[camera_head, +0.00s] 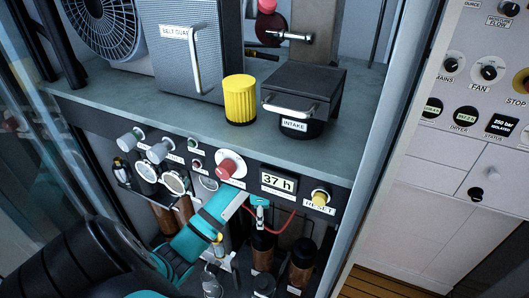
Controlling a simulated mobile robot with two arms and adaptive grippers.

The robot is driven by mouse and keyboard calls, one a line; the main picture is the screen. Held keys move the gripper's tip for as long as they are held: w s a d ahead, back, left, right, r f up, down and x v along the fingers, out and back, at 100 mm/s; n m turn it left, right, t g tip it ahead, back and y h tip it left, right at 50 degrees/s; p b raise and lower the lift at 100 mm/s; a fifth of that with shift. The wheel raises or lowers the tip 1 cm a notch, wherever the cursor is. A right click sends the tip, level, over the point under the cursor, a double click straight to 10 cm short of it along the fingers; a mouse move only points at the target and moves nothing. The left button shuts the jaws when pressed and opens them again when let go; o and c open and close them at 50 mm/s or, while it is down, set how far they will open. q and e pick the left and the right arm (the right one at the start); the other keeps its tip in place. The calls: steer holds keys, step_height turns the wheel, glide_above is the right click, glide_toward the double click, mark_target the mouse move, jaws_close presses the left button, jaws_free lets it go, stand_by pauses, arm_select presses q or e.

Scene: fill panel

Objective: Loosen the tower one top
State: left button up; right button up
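Several dark cylinders with brown bodies stand in the lower compartment, and I cannot tell which is tower one. Two are at the right, a nearer-centre cylinder (262,258) and a right cylinder (301,265), both with black tops. Others show at the left, including a brown cylinder (161,218) partly hidden behind my arm. My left gripper (250,200), teal and grey, reaches in from the left, below the panel and above the cylinders. A small silver fitting shows just under its tip. Whether its fingers are apart or touch anything is unclear. My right gripper is not in view.
A panel above the cylinders carries gauges (174,182), a red knob (228,169), an hour display (278,184) and a yellow reset button (320,197). A red hose (284,222) hangs close by. The shelf above holds a yellow filter (240,100) and an intake box (303,98).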

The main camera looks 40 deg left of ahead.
arm_select(q)
steer(key=f, duration=0.3)
steer(key=shift+w+a+f+p, duration=0.2)
steer(key=shift+w+f+p, duration=0.05)
steer(key=shift+f+p, duration=0.15)
step_height(320, 180, down, 4)
steer(key=shift+a+r+p, duration=0.15)
steer(key=shift+r+p, duration=0.1)
steer(key=shift+p, duration=0.05)
steer(key=shift+f, duration=0.4)
steer(key=shift+w+f, duration=0.1)
steer(key=shift+c, duration=0.2)
steer(key=c, duration=1.1)
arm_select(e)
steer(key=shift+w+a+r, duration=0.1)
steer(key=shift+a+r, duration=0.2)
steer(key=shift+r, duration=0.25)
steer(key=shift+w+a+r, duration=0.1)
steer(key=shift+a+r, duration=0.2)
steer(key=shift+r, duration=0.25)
